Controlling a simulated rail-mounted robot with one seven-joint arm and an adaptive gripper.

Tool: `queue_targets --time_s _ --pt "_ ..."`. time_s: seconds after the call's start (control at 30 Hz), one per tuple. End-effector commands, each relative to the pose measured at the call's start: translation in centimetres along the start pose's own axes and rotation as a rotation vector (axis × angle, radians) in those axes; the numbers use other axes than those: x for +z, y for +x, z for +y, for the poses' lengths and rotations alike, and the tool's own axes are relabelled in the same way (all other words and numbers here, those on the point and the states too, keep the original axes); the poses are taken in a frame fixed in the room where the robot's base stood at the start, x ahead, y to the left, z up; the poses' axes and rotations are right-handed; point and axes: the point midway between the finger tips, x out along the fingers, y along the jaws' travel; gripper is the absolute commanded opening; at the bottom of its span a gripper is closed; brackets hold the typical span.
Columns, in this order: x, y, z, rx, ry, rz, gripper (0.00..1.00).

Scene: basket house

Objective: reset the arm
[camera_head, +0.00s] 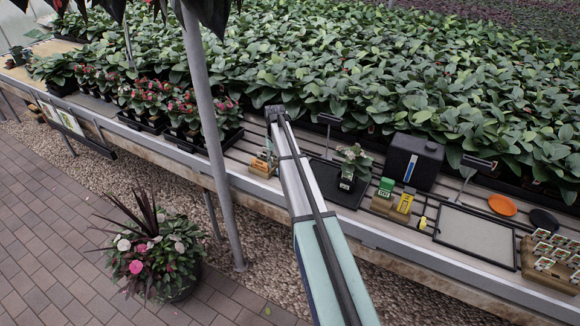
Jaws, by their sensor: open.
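My arm reaches from the bottom middle up over the slatted bench (243,153). Its dark far end, my gripper (276,112), is in front of the dense green foliage. The end is small and dark, and its fingers are hard to make out. Nothing is visibly held in it. A small wooden box (263,162) stands on the bench just left of the arm. A potted plant (350,165) stands on a dark tray (336,188) to the right. What lies directly behind the arm is hidden.
A black container (412,162) stands with yellow (406,203) and green (386,186) packets near it. A grey panel (475,236), an orange dish (502,205) and a dark dish (543,219) are farther right. A grey post (208,120) rises left of my arm. A flower pot (155,255) stands on the paving.

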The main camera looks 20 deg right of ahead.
Motion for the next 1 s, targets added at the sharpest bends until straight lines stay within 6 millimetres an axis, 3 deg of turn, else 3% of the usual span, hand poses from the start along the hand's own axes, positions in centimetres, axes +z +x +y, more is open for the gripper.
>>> queue_targets --time_s 0.2,0.7,0.77,0.83,1.0 --pt "0.0 -1.8 0.0 0.0 0.0 0.0 0.44" --pt "-0.2 -1.8 0.0 0.002 0.011 0.028 0.44" --pt "1.0 -1.7 -0.1 0.003 0.018 0.049 0.44" --pt "3.3 0.3 -0.3 0.003 0.023 0.05 0.44" --pt "10.1 7.3 -2.1 0.0 0.019 0.01 0.44"
